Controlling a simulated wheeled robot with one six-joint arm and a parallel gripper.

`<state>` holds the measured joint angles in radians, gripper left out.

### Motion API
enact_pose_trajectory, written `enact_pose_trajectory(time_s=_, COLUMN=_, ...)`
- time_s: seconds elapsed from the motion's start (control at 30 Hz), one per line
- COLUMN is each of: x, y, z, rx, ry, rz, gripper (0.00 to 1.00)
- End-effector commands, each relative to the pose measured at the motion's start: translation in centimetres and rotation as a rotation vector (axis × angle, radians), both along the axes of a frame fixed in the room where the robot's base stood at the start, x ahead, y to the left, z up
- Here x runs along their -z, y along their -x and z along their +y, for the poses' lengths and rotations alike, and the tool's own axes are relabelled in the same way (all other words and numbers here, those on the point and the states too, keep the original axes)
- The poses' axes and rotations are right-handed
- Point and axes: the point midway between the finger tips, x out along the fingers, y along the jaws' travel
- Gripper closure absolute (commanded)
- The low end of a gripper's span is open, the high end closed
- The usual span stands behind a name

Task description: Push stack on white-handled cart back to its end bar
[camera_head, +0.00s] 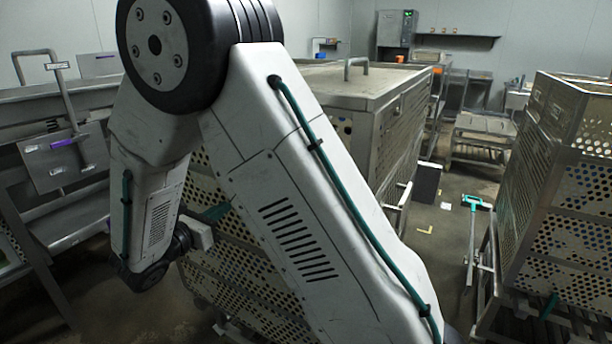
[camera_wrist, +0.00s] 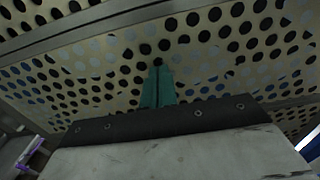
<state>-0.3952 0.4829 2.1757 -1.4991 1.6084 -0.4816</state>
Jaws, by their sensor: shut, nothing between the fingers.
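A stack of perforated metal crates (camera_head: 240,262) with a flat lid (camera_head: 352,82) and a bar handle on top stands in the middle of the head view, partly hidden behind my arm. The low cart frame (camera_head: 232,328) under it shows only in part; I cannot make out a white handle on it. My gripper (camera_head: 214,213) has its teal fingers shut and empty, pointing at the stack's side. In the wrist view the shut fingers (camera_wrist: 158,80) point at the perforated crate wall (camera_wrist: 215,60), close to it; I cannot tell whether they touch.
Another perforated stack (camera_head: 570,180) stands on a cart at the right, with a teal-handled bar (camera_head: 476,203) beside it. A metal machine (camera_head: 70,160) fills the left. A dark box (camera_head: 427,182) and an empty cart (camera_head: 484,135) stand farther back. Some floor between the stacks is clear.

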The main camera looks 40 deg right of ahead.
Motion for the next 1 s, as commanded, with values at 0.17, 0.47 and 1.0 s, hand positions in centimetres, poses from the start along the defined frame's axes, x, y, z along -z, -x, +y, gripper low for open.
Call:
enact_pose_trajectory(time_s=0.17, x=0.0, y=-0.2, z=-0.5, rx=0.0, ry=0.0, rz=0.0, gripper=1.0)
enact_pose_trajectory(time_s=0.47, x=0.0, y=-0.5, z=-1.9, rx=0.006, ry=0.0, rz=-0.001, gripper=1.0)
enact_pose_trajectory(time_s=1.0, x=-0.1, y=-1.1, z=-3.3, rx=0.002, ry=0.001, rz=0.0, gripper=1.0)
